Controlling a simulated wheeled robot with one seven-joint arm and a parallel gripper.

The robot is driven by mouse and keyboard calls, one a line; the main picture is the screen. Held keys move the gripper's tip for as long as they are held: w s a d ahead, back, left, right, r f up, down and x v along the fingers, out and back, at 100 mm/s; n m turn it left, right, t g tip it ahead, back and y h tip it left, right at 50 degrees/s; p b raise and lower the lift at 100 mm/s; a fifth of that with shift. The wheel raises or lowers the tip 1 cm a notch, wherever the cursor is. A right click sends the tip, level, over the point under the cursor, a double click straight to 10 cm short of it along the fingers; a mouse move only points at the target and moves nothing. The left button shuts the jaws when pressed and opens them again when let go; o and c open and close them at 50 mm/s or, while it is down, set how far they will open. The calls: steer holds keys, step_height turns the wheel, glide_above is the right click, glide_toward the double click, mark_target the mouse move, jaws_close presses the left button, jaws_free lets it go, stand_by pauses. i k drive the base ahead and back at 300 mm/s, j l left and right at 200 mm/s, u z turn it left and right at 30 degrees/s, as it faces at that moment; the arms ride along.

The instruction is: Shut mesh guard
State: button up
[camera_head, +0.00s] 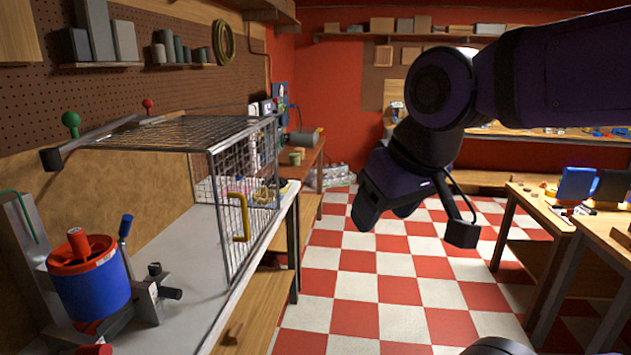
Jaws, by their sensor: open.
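The mesh guard (225,190) stands on the bench at the left, with a flat wire top and an upright wire front along the bench edge. Its yellow handle (238,217) is on the near end of that front. The side towards me has no mesh, and the blue and red rotor unit (90,287) stands in front of it, uncovered. My gripper (385,217) hangs over the floor, well to the right of the handle and apart from it. It is open, points down and looks empty; its fingers are dark and partly hidden.
The grey bench top (190,312) carries the guard and rotor unit. A bar with a green knob (70,120) and a red knob (148,104) runs beside the guard's top. The checkered floor (370,295) is clear. Wooden tables (605,250) stand at the right.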

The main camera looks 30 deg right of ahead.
mark_target(266, 120)
steer(key=z, duration=0.2)
steer(key=i+l+u, duration=0.2)
steer(key=i+l, duration=2.45)
steer(key=i, duration=0.15)
